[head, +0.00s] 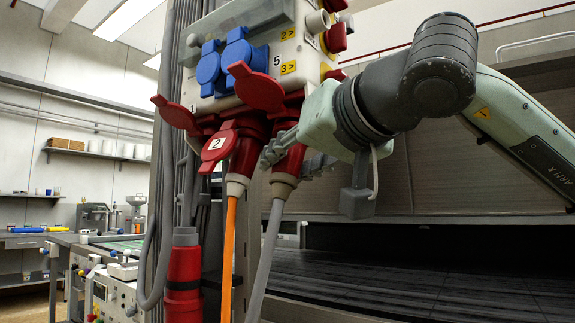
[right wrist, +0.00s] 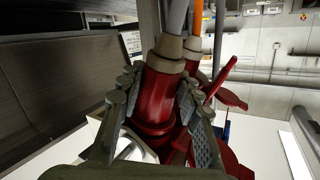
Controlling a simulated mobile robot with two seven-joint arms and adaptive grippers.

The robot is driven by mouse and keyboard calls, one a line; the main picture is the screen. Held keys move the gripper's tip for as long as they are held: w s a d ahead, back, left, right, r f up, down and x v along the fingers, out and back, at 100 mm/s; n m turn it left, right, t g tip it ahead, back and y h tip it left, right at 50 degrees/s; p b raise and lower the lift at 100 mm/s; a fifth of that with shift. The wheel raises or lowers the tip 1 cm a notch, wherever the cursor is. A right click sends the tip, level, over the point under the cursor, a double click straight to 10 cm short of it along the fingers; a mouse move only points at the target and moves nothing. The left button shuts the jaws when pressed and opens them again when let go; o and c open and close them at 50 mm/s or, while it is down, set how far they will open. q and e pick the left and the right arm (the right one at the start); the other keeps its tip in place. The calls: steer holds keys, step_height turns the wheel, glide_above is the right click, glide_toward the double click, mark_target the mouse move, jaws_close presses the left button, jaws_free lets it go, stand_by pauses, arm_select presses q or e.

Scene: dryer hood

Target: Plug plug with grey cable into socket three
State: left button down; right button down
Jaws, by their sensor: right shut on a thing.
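The red plug with the grey cable (head: 286,165) is upright below the white socket box (head: 290,45), its grey cable (head: 266,255) hanging down. My right gripper (head: 291,157) is shut around the plug's body, coming from the right. In the right wrist view the plug (right wrist: 162,92) sits between both fingers and its end meets a red socket collar (right wrist: 153,128). The red socket (head: 290,105) under the yellow "3" label is directly above the plug. The gripper partly hides the joint, so I cannot tell how deep the plug sits. My left gripper is not in view.
Beside it, a red plug with an orange cable (head: 241,160) is in the socket with the lid marked 2. Blue sockets (head: 223,68) and open red lids (head: 257,90) stick out close by. A larger red connector (head: 183,280) hangs at lower left.

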steer(key=shift+w+d+r, duration=0.1)
steer(key=shift+d+r, duration=0.05)
steer(key=shift+r, duration=0.3)
steer(key=c, duration=1)
jaws_free()
steer(key=shift+f, duration=0.1)
steer(key=v, duration=1.2)
steer(key=shift+f, duration=0.1)
